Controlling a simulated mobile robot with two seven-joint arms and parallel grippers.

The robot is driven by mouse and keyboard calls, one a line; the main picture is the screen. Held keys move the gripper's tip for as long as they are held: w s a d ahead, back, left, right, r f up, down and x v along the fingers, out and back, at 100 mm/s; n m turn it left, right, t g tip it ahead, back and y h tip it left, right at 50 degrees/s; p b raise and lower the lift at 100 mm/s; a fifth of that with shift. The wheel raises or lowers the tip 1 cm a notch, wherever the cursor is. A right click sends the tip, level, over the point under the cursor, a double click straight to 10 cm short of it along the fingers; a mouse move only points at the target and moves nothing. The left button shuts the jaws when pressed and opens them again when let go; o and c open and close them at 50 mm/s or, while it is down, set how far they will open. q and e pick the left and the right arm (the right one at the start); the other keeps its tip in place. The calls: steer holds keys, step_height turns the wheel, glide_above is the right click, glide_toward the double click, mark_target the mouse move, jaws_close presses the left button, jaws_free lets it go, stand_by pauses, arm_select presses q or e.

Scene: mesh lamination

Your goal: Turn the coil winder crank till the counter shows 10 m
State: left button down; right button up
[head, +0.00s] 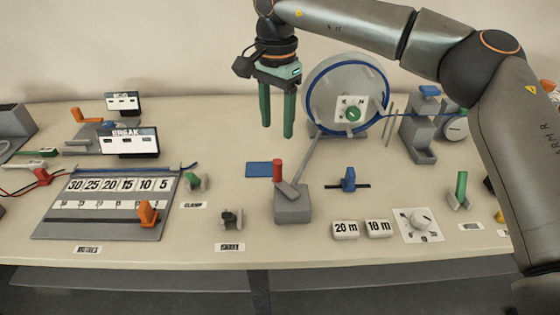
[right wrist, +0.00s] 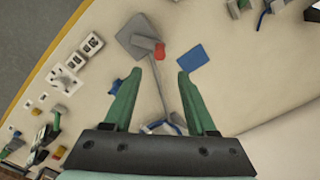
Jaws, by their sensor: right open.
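The crank is a grey block (head: 293,207) with a tilted arm and an upright red handle (head: 278,170). In the right wrist view the red handle (right wrist: 160,50) lies beyond the fingertips. A large grey wheel with a blue rim (head: 318,88) stands behind; its white face has a green centre and small marks I cannot read. A grey bar runs from the block toward the wheel. Tiles marked 20 m (head: 345,229) and 10 m (head: 380,227) lie in front. My right gripper (head: 277,131) is open and empty, fingers down, above and behind the red handle. My left gripper is out of view.
A dial (head: 420,224) is right of the tiles, and a blue slider (head: 348,180) is behind them. A blue pad (head: 259,169) lies beside the handle. A numbered board (head: 60,230) with an orange lever is at left. My right arm overhangs the right side.

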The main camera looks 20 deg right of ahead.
mark_target(277, 158)
step_height(277, 158, down, 11)
steer(key=shift+f, duration=0.1)
stand_by(0.3)
steer(key=shift+c, duration=0.2)
jaws_close()
